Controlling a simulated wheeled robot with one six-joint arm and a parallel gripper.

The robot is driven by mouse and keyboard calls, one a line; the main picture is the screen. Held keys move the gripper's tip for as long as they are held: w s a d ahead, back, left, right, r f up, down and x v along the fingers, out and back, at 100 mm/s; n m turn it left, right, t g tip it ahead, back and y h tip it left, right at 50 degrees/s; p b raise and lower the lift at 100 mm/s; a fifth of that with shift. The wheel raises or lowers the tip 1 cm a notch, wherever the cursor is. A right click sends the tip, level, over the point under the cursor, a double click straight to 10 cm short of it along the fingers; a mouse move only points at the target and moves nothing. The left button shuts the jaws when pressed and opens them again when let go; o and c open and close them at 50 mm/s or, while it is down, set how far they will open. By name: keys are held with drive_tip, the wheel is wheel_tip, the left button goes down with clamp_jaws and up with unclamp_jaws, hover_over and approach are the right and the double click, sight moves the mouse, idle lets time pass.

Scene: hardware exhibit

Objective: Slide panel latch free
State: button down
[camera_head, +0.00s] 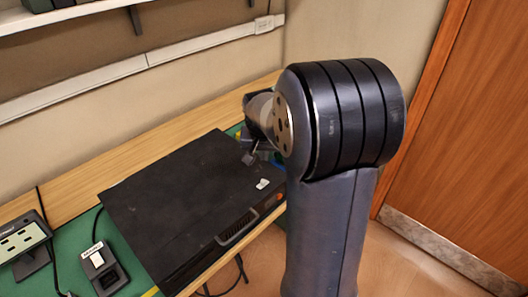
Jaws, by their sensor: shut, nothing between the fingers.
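A flat black case with a broad top panel (165,195) lies on the bench. A small white patch (262,184) sits on the panel near its right end. I cannot tell whether it is the latch or a label; no latch is clear at this size. My gripper (250,158) is small in view, at the far right end of the case, above or at the panel. It is shut with nothing in it. I cannot tell whether it touches the panel. My arm hides part of the case's right end.
The bench has a wooden back strip (150,134) and a green mat (70,245). A small device with a white switch (102,264) and a display on a stand (22,238) stand left of the case. A shelf (60,14) hangs above. Dark cables hang below the front edge.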

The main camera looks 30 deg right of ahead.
sight(258, 182)
drive_tip(key=x, duration=0.5)
drive_tip(key=shift+f, duration=0.3)
drive_tip(key=shift+s+a+f+p, duration=0.1)
drive_tip(key=shift+s+a+p, duration=0.05)
drive_tip(key=shift+p, duration=0.15)
drive_tip(key=shift+s+a, duration=0.45)
drive_tip(key=shift+s, duration=0.25)
drive_tip(key=shift+s+a, duration=0.45)
drive_tip(key=shift+s, duration=0.3)
drive_tip(key=shift+s+a+f+b, duration=0.1)
drive_tip(key=shift+s+a+b, duration=0.15)
drive_tip(key=shift+a, duration=0.35)
drive_tip(key=shift+s+a+b, duration=0.15)
drive_tip(key=shift+a+b, duration=0.05)
drive_tip(key=shift+a, duration=0.4)
drive_tip(key=shift+d, duration=0.1)
